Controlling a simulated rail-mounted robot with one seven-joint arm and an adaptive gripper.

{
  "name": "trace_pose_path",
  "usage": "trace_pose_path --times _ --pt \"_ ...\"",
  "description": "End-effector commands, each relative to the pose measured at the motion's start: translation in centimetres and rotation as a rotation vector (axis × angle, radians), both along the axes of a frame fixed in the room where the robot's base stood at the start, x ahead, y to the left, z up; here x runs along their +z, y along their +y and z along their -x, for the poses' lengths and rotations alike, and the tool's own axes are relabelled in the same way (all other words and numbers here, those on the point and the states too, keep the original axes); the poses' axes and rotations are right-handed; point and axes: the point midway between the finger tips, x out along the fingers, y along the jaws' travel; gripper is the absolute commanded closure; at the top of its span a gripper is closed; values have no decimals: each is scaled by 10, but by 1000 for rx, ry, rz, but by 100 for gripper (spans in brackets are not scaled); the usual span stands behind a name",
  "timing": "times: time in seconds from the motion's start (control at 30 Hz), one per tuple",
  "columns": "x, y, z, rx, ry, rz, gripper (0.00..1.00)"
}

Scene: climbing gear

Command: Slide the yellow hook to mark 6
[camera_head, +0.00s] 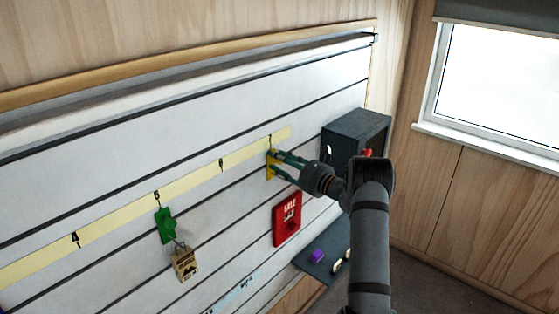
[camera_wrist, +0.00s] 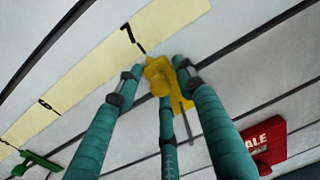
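The yellow hook (camera_wrist: 161,77) hangs on the slatted white wall just below mark 7 (camera_wrist: 132,36) on the pale yellow strip (camera_wrist: 82,72). It also shows in the head view (camera_head: 270,165), near the strip's right end. Mark 6 (camera_wrist: 45,104) is to its left on the strip. My gripper (camera_wrist: 160,68) has its green fingers around the hook, one on each side and one below. The fingertips are very close to the hook's sides; I cannot tell if they press on it. The fingers partly cover the hook's lower part.
A green hook (camera_head: 165,226) with a padlock (camera_head: 184,263) hangs below mark 5, left of my gripper. A red SALE sign (camera_head: 287,219) is below the yellow hook. A dark box (camera_head: 347,137) stands to the right. A dark shelf (camera_head: 313,268) with small items is lower right.

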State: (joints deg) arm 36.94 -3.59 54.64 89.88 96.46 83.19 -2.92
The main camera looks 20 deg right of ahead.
Motion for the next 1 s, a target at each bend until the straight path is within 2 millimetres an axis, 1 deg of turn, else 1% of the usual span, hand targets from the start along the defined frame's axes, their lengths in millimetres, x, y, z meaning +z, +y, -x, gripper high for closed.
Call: trace_pose_path --times 0.07,0.6,1.0 --pt "0 0 0 0 0 0 68" --pt "1 0 0 0 -1 0 100" --pt "1 0 0 -1 -1 1 100"
